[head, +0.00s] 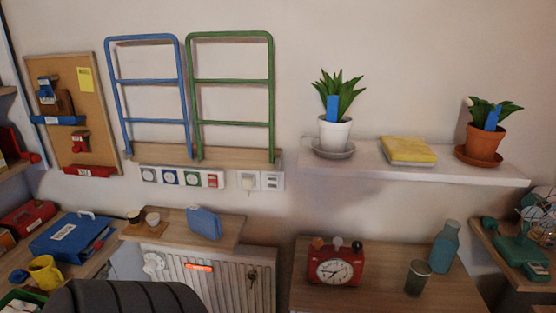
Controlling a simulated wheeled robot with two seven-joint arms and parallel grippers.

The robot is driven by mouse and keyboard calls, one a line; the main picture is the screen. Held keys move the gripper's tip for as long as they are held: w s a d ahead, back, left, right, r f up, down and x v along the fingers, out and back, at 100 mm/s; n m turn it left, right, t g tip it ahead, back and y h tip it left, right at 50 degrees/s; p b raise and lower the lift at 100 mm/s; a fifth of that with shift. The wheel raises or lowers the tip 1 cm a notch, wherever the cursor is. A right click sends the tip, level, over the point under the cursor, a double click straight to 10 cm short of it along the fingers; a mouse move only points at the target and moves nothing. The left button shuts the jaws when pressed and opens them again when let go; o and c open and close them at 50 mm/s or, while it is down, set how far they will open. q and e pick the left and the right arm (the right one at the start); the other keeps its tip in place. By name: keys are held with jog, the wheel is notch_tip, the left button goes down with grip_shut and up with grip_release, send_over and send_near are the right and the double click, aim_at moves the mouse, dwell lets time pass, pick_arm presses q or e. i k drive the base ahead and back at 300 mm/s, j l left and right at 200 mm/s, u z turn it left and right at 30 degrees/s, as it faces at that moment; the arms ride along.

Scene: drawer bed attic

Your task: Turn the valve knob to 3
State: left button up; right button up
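A white radiator (231,284) stands under the small wooden shelf at the lower middle left. A red-orange strip (199,267) and a small dark item (252,275) are on the radiator's front. Neither of my grippers is in view.
A dark grey ribbed rounded shape (125,297) rises in front of the radiator's lower left. The wooden shelf (226,236) above the knob bears two small cups and a blue case (204,222). A side table with a red clock (336,264) stands right of the radiator.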

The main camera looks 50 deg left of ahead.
aim_at(151, 266)
jog(key=u, duration=2.25)
